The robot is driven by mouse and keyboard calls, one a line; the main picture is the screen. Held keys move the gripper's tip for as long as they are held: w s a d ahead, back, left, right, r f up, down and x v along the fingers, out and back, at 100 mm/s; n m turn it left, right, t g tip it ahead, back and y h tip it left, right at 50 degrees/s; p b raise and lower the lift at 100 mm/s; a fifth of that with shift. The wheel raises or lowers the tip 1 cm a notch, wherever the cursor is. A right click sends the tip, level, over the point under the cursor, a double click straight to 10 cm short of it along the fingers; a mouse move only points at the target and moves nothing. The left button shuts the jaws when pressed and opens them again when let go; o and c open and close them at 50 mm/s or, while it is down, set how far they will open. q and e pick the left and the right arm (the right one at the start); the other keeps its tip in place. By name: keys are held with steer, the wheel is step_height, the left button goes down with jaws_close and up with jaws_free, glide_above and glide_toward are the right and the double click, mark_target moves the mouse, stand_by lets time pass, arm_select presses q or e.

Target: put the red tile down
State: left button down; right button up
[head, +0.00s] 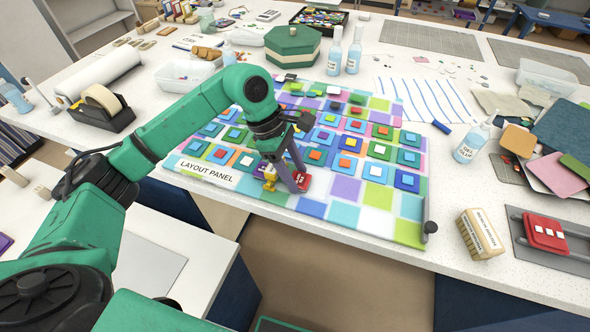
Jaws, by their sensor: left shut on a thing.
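My left gripper (297,182) reaches down over the front of the layout panel (373,218) and is shut on a red tile (304,181). The fingers hide part of this tile. It is low over the panel, at the front edge of the rows of tiles; I cannot tell whether it touches the surface. The panel is a grid of pastel squares, with several stacked blue, green and orange tiles behind and beside the gripper. My right gripper is out of view.
A small yellow object (270,176) is close left of the fingers. Bare pastel squares lie to the right of the gripper. A labelled tan block (481,234) and a gel glue bottle (473,141) stand right of the panel. A dark bar (427,218) lies at its right corner.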

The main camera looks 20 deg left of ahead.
arm_select(q)
steer(key=shift+f, duration=0.15)
steer(key=c, duration=0.5)
jaws_free()
steer(key=shift+o, duration=1.2)
steer(key=shift+r, duration=0.35)
steer(key=b+v, duration=0.2)
steer(key=v, duration=0.9)
steer(key=shift+r, duration=0.4)
steer(key=shift+a, duration=0.1)
